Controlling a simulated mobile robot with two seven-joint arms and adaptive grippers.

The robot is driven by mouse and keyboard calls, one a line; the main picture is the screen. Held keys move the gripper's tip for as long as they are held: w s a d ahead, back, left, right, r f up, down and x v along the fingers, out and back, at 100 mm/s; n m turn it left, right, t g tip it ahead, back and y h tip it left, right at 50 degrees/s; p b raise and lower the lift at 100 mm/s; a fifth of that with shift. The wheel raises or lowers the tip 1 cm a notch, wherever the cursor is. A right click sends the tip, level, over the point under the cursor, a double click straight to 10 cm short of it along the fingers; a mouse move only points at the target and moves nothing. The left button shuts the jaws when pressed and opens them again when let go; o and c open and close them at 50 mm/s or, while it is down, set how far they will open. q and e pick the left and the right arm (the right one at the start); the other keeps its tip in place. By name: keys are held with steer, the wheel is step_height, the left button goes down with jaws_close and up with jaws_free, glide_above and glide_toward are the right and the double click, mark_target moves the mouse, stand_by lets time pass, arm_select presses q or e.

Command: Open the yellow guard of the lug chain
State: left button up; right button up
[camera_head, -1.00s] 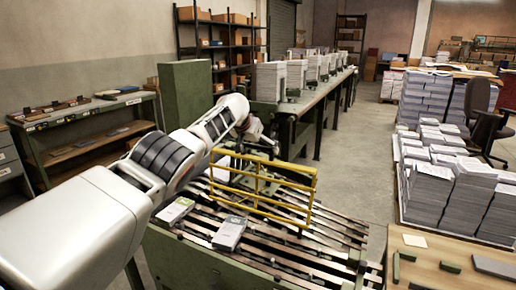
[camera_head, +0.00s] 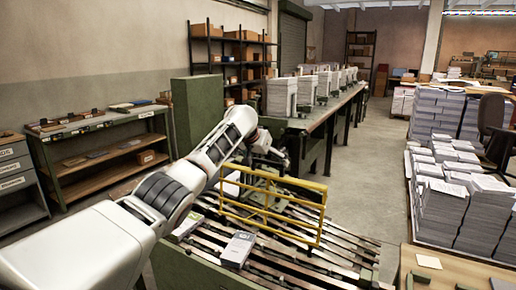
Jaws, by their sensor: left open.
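The yellow guard (camera_head: 323,215) is a tubular frame standing upright over the lug chain (camera_head: 290,255), a bed of dark slats and rails on a green machine. My left arm comes in from the left and bends down at the wrist behind the guard's upper rail. My left gripper (camera_head: 277,162) is open, small and dark, close to the guard's top rail near its middle. I cannot tell whether it touches the rail. Two printed booklets, one by the arm (camera_head: 187,226) and one nearer the front (camera_head: 238,248), lie on the chain. My right gripper is out of view.
A long green conveyor table (camera_head: 335,107) with several paper stacks runs away behind the guard. A green cabinet (camera_head: 196,108) stands behind my arm. A wooden table (camera_head: 450,275) is at front right, and pallets of paper (camera_head: 445,205) stand beyond it. The aisle floor between is clear.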

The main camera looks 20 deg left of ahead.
arm_select(q)
steer(key=v, duration=0.9)
steer(key=shift+s+r, duration=0.25)
steer(key=shift+r, duration=0.05)
